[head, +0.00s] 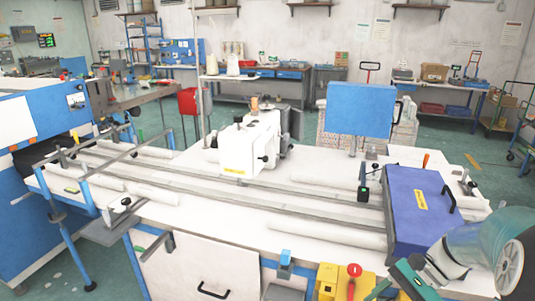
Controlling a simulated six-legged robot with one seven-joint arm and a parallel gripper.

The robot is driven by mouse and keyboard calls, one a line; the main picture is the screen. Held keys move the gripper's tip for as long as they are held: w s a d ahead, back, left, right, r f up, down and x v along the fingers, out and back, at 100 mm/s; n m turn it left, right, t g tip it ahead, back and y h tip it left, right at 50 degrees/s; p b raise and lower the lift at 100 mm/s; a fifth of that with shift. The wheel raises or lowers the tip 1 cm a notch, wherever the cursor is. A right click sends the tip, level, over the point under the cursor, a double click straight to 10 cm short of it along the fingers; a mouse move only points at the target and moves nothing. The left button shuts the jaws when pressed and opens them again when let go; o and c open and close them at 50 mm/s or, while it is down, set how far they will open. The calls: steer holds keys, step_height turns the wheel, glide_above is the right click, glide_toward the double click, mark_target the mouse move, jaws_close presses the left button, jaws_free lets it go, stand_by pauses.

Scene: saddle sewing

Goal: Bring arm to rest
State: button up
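My arm (480,248) enters at the lower right corner, with a pale teal link and a round grey joint cap. A dark green and black part (408,280) beside it looks like my gripper. It is low at the bottom edge, in front of the blue box on the sewing table and to the right of a yellow control box. The frame edge cuts it off, and I cannot make out its fingers or whether it holds anything.
A long white table (250,215) with rails carries a white sewing machine head (247,140) and a blue box (415,210). A yellow box with a red button (352,272) stands close to my arm. Green floor (475,150) is open at the back right.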

steer(key=s+a+r+n+t+h, duration=0.6)
steer(key=a+r+n+t+h, duration=0.1)
steer(key=a+r+n+h, duration=0.2)
steer(key=shift+s+a+r+n+t+h, duration=0.3)
steer(key=shift+a+r+n, duration=0.25)
steer(key=shift+a+n, duration=1.05)
steer(key=shift+d, duration=0.35)
steer(key=c, duration=0.5)
